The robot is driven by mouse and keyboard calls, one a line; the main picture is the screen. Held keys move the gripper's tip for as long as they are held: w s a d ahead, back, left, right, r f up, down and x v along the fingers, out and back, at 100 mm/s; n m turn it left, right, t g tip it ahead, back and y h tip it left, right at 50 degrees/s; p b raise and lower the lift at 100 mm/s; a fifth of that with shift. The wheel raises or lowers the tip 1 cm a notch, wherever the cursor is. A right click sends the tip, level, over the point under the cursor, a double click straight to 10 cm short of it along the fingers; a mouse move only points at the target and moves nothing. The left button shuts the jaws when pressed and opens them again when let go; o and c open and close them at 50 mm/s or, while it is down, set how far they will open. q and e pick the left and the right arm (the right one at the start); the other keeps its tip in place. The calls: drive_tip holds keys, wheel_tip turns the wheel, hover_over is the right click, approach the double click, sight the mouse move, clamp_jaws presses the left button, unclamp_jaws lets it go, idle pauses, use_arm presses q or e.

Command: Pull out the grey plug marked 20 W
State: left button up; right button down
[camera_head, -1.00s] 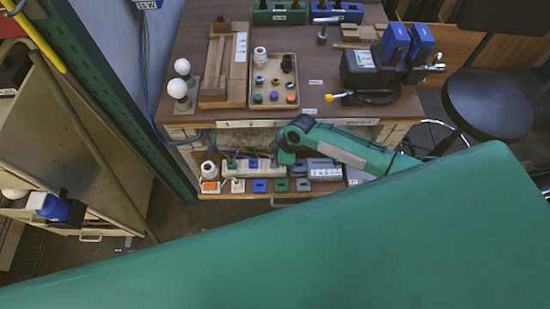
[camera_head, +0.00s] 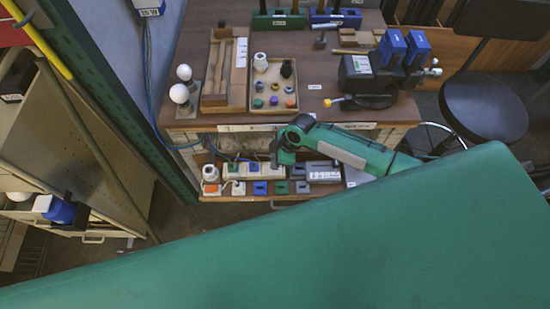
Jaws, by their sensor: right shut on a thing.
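A white power strip (camera_head: 238,173) lies on the low shelf under the worktop. Plugs stand in it, among them a green one (camera_head: 232,167) and a blue one (camera_head: 254,168). My right gripper (camera_head: 275,163) comes in from the right, points down and is at the right end of the strip. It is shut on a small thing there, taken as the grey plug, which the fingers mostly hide. The 20 W mark is too small to read, and I cannot tell whether the plug is still seated. My left gripper is not in view.
A grey box (camera_head: 323,172) stands right of the gripper, and small coloured blocks (camera_head: 260,188) lie in front of the strip. The worktop edge (camera_head: 235,128) overhangs the shelf behind. Above are a parts tray (camera_head: 250,104) and two bulbs (camera_head: 179,94). A black stool (camera_head: 484,105) is at right.

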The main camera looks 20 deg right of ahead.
drive_tip(key=shift+r+p, duration=1.3)
drive_tip(key=shift+r, duration=0.4)
